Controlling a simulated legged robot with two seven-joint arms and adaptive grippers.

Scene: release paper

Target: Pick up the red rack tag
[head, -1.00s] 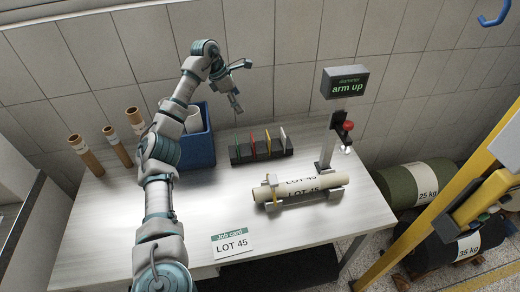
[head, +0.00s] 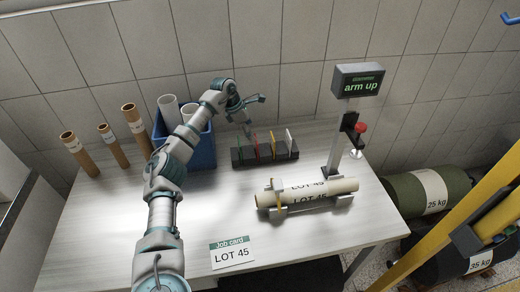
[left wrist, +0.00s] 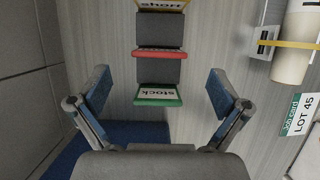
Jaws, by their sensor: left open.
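The red rack tag (left wrist: 159,53) stands in a dark slotted rack (head: 266,157), between a green tag (left wrist: 158,96) and a yellow tag (left wrist: 162,5) in the left wrist view. The rack is at the back middle of the table in the head view. My left gripper (head: 256,114) is open and empty above the rack's left end. In the left wrist view the tags lie between its spread fingers (left wrist: 159,80), with the green tag nearest the palm and the red one farther out. My right gripper is out of view.
A blue bin (head: 203,153) with pale rolls stands left of the rack. Brown tubes (head: 79,155) stand farther left. A LOT 45 roll (head: 325,193) lies on a cradle in front, beside a post with a sign (head: 357,80) reading "arm up". A job card (head: 232,253) lies near the front.

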